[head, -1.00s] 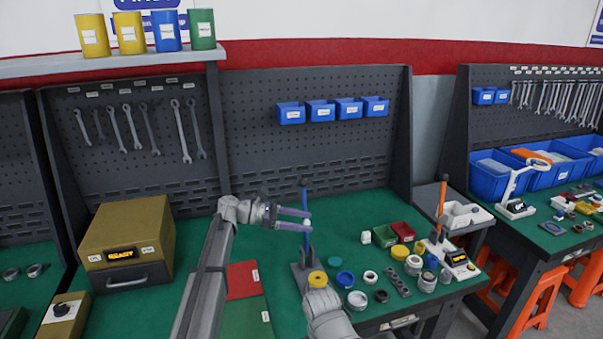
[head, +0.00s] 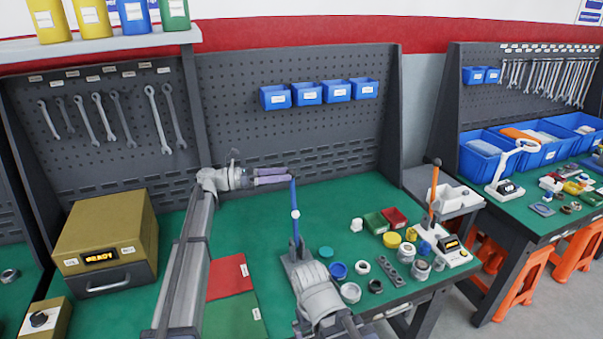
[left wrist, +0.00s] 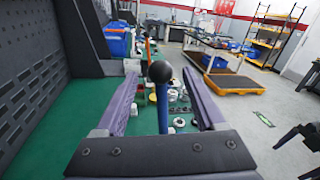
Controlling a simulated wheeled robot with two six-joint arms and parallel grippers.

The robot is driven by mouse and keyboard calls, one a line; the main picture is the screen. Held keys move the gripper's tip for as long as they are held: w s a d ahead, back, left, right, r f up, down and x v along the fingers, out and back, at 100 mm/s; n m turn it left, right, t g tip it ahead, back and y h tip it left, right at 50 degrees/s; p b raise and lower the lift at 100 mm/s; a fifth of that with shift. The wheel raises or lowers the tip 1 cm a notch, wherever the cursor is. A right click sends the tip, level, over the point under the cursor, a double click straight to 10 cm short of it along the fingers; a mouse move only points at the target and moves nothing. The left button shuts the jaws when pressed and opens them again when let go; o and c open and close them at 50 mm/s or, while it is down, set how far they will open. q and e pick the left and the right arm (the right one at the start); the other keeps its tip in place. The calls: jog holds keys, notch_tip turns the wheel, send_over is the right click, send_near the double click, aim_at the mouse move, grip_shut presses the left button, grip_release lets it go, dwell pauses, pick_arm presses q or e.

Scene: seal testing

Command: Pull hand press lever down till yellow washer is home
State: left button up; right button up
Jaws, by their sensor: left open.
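The hand press (head: 287,262) stands on the green bench with its blue lever (head: 294,228) upright. The lever's dark ball knob (left wrist: 160,71) and blue rod (left wrist: 162,108) show in the left wrist view. There they appear between the two purple fingers of my left gripper. In the head view my left gripper (head: 288,175) is open, with its fingertips at the lever's upper end. I cannot tell whether they touch it. My right forearm or wrist (head: 320,295) covers the front of the press. The yellow washer on the press is hidden behind it.
A second press with an orange lever (head: 433,195) stands to the right. Coloured rings and cups, including a blue ring (head: 338,271), lie right of the press. A brown box (head: 107,235) stands at the left. A pegboard rises behind.

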pick_arm(q)
jog(key=d, duration=0.6)
jog(key=shift+w+d, duration=0.2)
jog(key=shift+w, duration=0.2)
jog(key=shift+c, duration=0.3)
grip_shut()
dwell(0.8)
